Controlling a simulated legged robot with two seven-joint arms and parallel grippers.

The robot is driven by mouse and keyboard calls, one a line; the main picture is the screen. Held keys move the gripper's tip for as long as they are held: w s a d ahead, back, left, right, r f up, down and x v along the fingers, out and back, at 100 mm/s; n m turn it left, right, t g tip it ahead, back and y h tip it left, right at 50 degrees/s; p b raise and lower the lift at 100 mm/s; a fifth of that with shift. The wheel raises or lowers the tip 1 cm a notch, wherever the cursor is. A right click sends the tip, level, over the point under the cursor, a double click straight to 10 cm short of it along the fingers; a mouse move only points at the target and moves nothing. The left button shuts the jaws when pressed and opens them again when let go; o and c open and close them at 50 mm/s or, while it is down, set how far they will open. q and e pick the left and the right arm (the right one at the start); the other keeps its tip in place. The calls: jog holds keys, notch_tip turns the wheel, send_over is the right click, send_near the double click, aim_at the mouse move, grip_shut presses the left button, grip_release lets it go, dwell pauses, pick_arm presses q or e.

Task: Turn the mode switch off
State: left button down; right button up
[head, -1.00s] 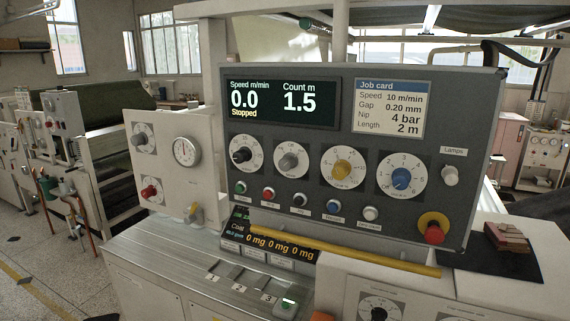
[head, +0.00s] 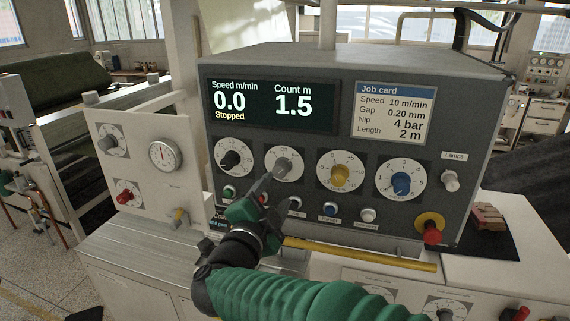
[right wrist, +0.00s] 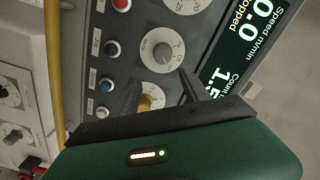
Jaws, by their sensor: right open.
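The mode switch (head: 284,165) is a grey knob on a round white dial with "Off" printed at its top. It is second from the left in the row of dials on the dark panel. Its exact setting is too small to tell. It also shows in the right wrist view (right wrist: 160,53). My right gripper (head: 262,188) is in front of the panel, just below and left of this knob. It is open and empty, with a dark finger (right wrist: 190,87) near the knob in the right wrist view. I cannot tell whether it touches. My left gripper is out of view.
A black knob (head: 232,160) is to the left, and yellow (head: 340,175) and blue (head: 401,183) knobs are to the right. Small buttons run below. A red emergency button (head: 431,232) is at the lower right. A yellow bar (head: 360,254) crosses below the panel.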

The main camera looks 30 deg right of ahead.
aim_at(279, 173)
jog(key=w+d, duration=0.1)
jog(key=w, duration=0.1)
jog(key=w+d+p, duration=0.1)
jog(key=w+d, duration=0.1)
jog(key=w, duration=0.1)
jog(key=w+d+p, duration=0.1)
jog(key=w, duration=0.1)
jog(key=shift+w+d, duration=0.3)
jog(key=shift+d, duration=0.1)
jog(key=shift+w+d+r+p, duration=0.1)
jog(key=shift+w+d+p, duration=0.15)
jog(key=shift+p, duration=0.15)
jog(key=shift+s, duration=0.1)
jog(key=shift+d, duration=0.6)
jog(key=shift+d+f, duration=0.3)
jog(key=shift+d, duration=0.05)
jog(key=c, duration=0.4)
jog(key=shift+c, duration=1.3)
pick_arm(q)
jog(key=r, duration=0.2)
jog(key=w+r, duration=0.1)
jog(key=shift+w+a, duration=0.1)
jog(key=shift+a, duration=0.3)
pick_arm(e)
jog(key=shift+w+a+f, duration=0.1)
jog(key=shift+w+a, duration=0.1)
jog(key=shift+a, duration=0.15)
grip_shut()
